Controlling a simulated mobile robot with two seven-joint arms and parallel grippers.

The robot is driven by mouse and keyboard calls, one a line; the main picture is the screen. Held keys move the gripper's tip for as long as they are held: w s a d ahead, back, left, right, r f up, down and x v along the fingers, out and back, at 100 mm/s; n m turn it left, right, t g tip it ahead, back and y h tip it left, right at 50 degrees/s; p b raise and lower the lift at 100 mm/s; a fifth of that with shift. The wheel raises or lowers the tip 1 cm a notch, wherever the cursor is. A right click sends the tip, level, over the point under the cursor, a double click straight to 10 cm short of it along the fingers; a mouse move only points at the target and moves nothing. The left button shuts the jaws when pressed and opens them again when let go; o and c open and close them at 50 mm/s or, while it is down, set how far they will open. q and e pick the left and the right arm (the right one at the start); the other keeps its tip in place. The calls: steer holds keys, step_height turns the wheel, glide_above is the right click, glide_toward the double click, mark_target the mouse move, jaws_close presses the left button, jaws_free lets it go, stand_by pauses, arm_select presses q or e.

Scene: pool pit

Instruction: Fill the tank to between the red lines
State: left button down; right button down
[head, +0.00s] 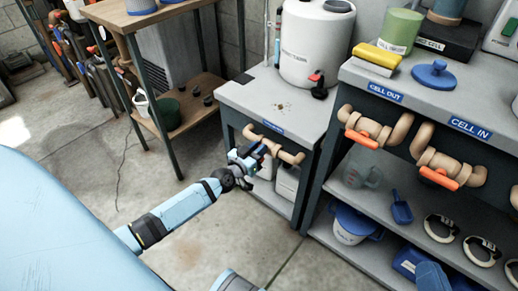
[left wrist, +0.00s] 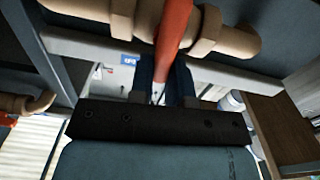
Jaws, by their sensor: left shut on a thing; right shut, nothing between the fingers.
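The white tank (head: 312,48) stands on the grey bench, with a small red-and-black tap (head: 318,84) at its lower front. I cannot make out red lines or a water level on it. A tan pipe valve (head: 290,155) is mounted under a blue label on the bench front. My left gripper (head: 262,152) is at this valve and hides its handle in the head view. In the left wrist view, the orange valve handle (left wrist: 173,28) runs down between the fingers (left wrist: 165,82), which are shut on it. My right gripper is not in view.
The right bench carries two similar valves with orange handles (head: 368,139) (head: 439,177), labelled CELL OUT and CELL IN. A yellow block (head: 377,55) and a blue lid (head: 435,76) lie on top. A wooden shelf unit (head: 170,115) stands left. The floor between is clear.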

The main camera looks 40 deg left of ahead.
arm_select(q)
steer(key=shift+a+f+n, duration=0.15)
steer(key=shift+a+n, duration=0.15)
steer(key=shift+n, duration=0.95)
steer(key=shift+a+f+n, duration=0.1)
steer(key=shift+a+n, duration=0.2)
steer(key=shift+n, duration=0.95)
steer(key=c, duration=1.1)
jaws_free()
steer(key=s+p, duration=0.1)
steer(key=s, duration=0.3)
steer(key=s+p, duration=0.1)
steer(key=s, duration=0.4)
steer(key=s+a+p, duration=0.1)
steer(key=s, duration=0.3)
steer(key=shift+s+p, duration=0.3)
steer(key=shift+s, duration=0.05)
arm_select(e)
steer(key=r+t, duration=0.1)
steer(key=r, duration=0.1)
steer(key=r+t, duration=0.1)
steer(key=r, duration=0.2)
steer(key=shift+s+d+r, duration=0.1)
steer(key=shift+d+r, duration=0.1)
